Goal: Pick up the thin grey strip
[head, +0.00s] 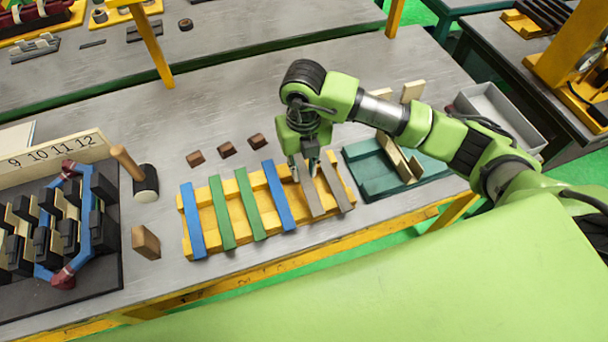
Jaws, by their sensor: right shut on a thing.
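Two thin grey strips lie side by side at the right end of the yellow rack (265,187) on the table. My right gripper (304,172) points down at the far end of the left grey strip (311,197) and is shut on it. The strip still appears to lie along the rack; I cannot tell whether it is lifted. The other grey strip (340,187) lies just to the right, apart from the fingers. The fingers partly hide the far end of the held strip. My left gripper is not in view.
Blue and green strips (222,212) fill the rack's left side. A teal tray (375,172) with tan pieces stands close on the right. Small brown blocks (226,150) lie behind the rack. A mallet (146,182), a wooden block (146,243) and the stator fixture (60,235) are left.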

